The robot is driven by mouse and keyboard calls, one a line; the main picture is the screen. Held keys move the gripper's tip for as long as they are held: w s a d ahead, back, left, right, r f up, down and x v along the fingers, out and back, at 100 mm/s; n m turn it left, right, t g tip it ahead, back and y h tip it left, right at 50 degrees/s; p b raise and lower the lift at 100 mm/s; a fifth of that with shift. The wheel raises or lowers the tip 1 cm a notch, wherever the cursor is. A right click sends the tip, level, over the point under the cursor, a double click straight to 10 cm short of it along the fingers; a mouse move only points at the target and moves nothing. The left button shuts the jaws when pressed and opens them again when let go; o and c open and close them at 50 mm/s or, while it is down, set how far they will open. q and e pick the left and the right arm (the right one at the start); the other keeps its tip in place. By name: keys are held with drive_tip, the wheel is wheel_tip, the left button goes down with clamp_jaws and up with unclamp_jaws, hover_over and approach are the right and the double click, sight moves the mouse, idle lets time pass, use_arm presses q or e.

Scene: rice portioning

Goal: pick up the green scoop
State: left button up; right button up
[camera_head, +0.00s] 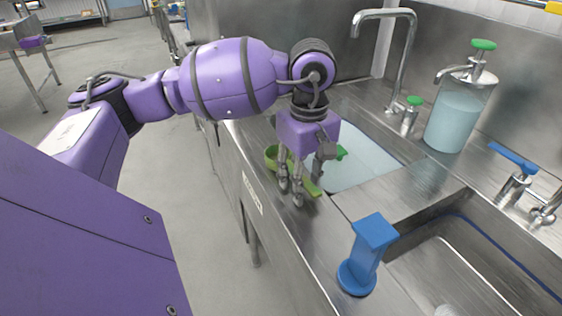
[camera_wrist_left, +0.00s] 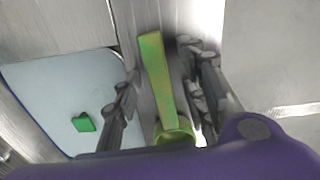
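The green scoop (camera_head: 313,189) lies on the metal counter strip along the front of the sink, its cup toward the far left in the head view. In the left wrist view the scoop's handle (camera_wrist_left: 158,80) runs between the two fingers, with its round cup at the bottom, partly hidden by my gripper body. My left gripper (camera_head: 291,192) points down over the scoop and is open. In the left wrist view its fingers (camera_wrist_left: 160,67) stand on either side of the handle, with visible gaps. My right gripper is not in view.
A blue upright tool (camera_head: 367,253) stands on the counter at the front. A sink basin (camera_head: 365,164) with a pale surface holds a small green piece (camera_wrist_left: 84,122). A tall faucet (camera_head: 404,50) and a soap dispenser (camera_head: 455,118) stand behind. A second basin is at the right.

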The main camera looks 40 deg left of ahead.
use_arm(q)
drive_tip(key=shift+f, duration=0.1)
clamp_jaws()
idle(0.4)
drive_tip(key=shift+r, duration=0.4)
wheel_tip(320, 180, up, 2)
drive_tip(key=shift+r, duration=0.1)
drive_tip(key=s+d+r, duration=0.6)
drive_tip(key=s+r, duration=0.4)
drive_tip(key=s, duration=0.2)
drive_tip(key=shift+s+d, duration=0.2)
drive_tip(key=shift+s, duration=0.05)
